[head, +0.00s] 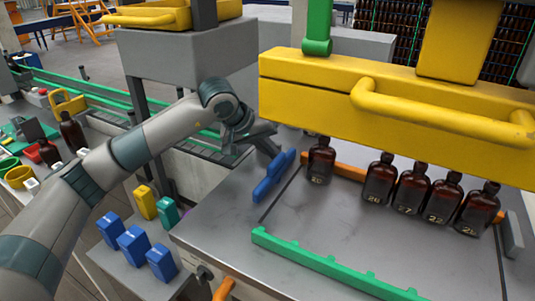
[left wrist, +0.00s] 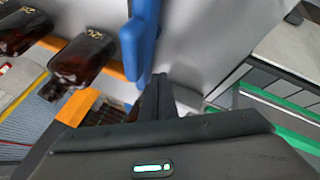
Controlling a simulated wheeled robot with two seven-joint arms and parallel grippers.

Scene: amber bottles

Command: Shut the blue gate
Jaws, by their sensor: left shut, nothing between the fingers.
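The blue gate (head: 272,176) is a low bar at the left side of the grey worktable, beside a dark line in its top. It lies at a slant, with its far end close to the leftmost amber bottle (head: 320,161). In the left wrist view the blue gate (left wrist: 139,38) runs down to near my fingertips. My left gripper (head: 275,150) is shut and empty at the gate's far end. Its shut fingers (left wrist: 158,82) appear just beside the gate; I cannot tell whether they touch it. My right gripper is not in view.
Several more amber bottles (head: 411,188) stand in a row by an orange bar (head: 347,171). A green notched rail (head: 325,265) borders the front. A yellow beam with a handle (head: 440,105) hangs above. The grey tabletop (head: 335,225) between is clear. Blue boxes (head: 132,244) stand lower left.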

